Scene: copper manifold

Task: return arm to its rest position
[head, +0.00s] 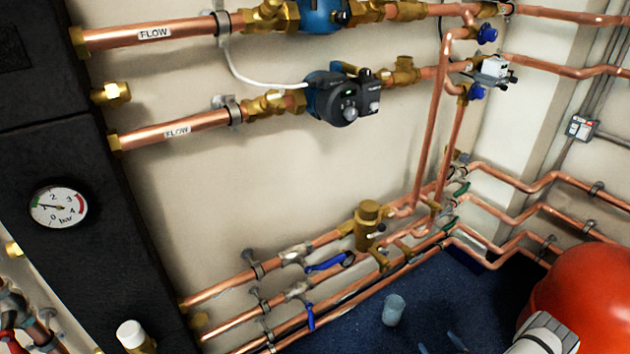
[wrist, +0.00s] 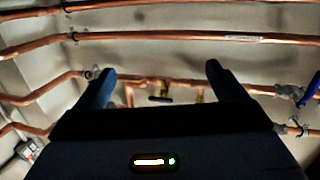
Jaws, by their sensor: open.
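My gripper (wrist: 160,75) shows in the wrist view with its two dark fingers spread wide apart. It is open, with nothing between the fingers. Copper pipes and the wall lie beyond it, apart from the fingertips. In the head view, two small dark blue tips at the bottom edge look like its fingertips; most of the arm is out of the picture.
Copper pipes (head: 172,129) and a dark pump (head: 343,97) line the wall. Blue lever valves (head: 325,263) stick out from the lower pipes. A red vessel (head: 590,300) stands at lower right. A grey cup (head: 394,310) is on the dark blue floor (head: 435,290). A black panel (head: 60,150) with a gauge (head: 58,206) is left.

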